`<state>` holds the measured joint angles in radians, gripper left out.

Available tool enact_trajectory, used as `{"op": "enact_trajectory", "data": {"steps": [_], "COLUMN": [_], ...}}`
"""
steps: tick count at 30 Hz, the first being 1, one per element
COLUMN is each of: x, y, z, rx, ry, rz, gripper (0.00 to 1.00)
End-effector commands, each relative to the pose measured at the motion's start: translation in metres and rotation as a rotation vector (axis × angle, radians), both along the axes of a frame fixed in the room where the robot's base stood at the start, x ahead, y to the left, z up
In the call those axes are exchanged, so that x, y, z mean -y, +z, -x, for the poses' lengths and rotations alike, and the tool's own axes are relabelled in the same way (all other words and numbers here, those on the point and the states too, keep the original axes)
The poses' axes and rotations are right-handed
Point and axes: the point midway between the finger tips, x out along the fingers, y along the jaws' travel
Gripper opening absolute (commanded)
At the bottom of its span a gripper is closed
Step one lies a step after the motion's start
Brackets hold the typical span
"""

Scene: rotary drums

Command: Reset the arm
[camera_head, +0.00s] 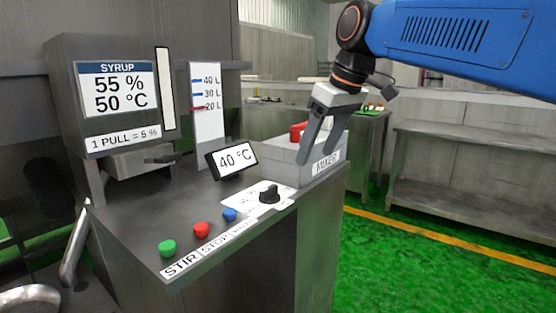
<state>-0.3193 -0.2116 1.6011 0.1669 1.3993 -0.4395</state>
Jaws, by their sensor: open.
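My blue arm (455,45) reaches in from the upper right. My gripper (312,150) points down with its two grey fingers spread apart. It is at the grey box labelled MIXER (310,165), in front of the box and beside a red part (298,131) on its top. I cannot tell whether the fingers touch the box. The far side of the red part is partly hidden by my gripper.
A console (130,215) carries green (167,248), red (202,229) and blue (230,214) buttons, a black knob (270,194) and a 40 °C display (233,159). A syrup unit (115,95) stands at left. A steel table (470,140) is at right, with open green floor (430,270) before it.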

Motion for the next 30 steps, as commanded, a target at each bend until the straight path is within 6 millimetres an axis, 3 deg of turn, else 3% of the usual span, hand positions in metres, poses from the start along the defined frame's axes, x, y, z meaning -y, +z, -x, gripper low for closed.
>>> {"op": "enact_trajectory", "data": {"steps": [1, 6, 15, 24, 30], "x": [0.018, 0.064, 0.132, 0.177, 0.189], "y": [-0.013, -0.061, -0.16, -0.266, -0.302], "z": [0.013, 0.049, 0.123, 0.198, 0.221], "rx": [0.0, -0.002, 0.005, 0.017, 0.024], "ry": [-0.048, -0.202, -0.458, -0.68, -0.748], "rz": [0.001, 0.002, 0.001, -0.003, -0.006], "gripper": [0.67, 0.67, 0.67, 0.67, 0.67]}}
